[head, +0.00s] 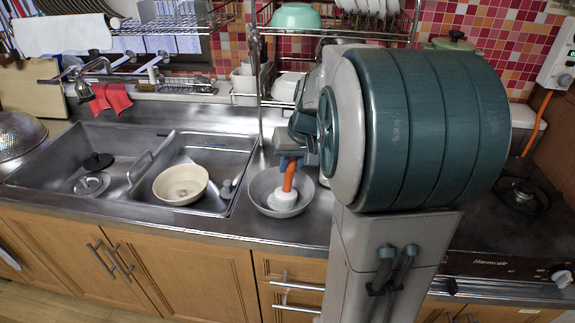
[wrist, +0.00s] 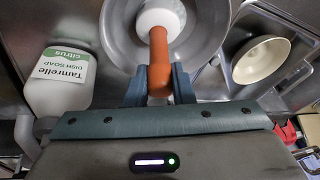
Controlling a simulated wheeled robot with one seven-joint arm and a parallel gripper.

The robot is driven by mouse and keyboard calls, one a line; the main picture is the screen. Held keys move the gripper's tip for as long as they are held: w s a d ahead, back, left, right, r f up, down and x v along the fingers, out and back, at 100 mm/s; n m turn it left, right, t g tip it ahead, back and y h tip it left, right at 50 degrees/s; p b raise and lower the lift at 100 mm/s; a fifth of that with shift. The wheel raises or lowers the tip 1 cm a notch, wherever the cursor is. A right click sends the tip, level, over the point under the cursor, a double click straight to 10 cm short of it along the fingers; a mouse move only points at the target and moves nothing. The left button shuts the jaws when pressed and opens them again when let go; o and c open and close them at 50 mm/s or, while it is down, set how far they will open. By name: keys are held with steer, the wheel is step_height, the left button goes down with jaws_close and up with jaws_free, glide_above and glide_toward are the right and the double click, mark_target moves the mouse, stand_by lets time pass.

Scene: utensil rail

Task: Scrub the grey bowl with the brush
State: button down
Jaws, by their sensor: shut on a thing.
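The grey bowl (head: 262,187) stands on the steel counter just right of the sink; it also shows at the top of the wrist view (wrist: 118,42). The brush has an orange handle (head: 289,177) and a round white head (head: 284,198). My gripper (head: 290,160) is shut on the orange handle, seen between the two fingers in the wrist view (wrist: 159,84). The brush is roughly upright, with its head inside the bowl. The head looks low in the bowl; I cannot tell whether it touches the inner surface.
A cream bowl (head: 181,184) sits in the sink (head: 150,160) left of the grey bowl. A dish soap bottle (wrist: 58,82) stands close to the bowl. A wire dish rack (head: 335,33) is above and behind. A stove (head: 520,205) is at the right.

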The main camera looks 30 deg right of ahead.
steer(key=shift+w+a, duration=0.4)
steer(key=shift+w, duration=0.05)
steer(key=shift+w+d+r+p, duration=0.1)
steer(key=shift+d+r+p, duration=0.1)
steer(key=shift+r+p, duration=0.8)
steer(key=shift+w+d+r+p, duration=0.1)
steer(key=shift+d+r+p, duration=0.15)
steer(key=shift+r+p, duration=0.7)
steer(key=shift+w+d+r+p, duration=0.15)
steer(key=shift+r+p, duration=0.45)
steer(key=shift+r, duration=0.75)
step_height(320, 180, up, 5)
steer(key=p, duration=0.3)
steer(key=shift+s+p, duration=0.1)
steer(key=shift+p, duration=0.2)
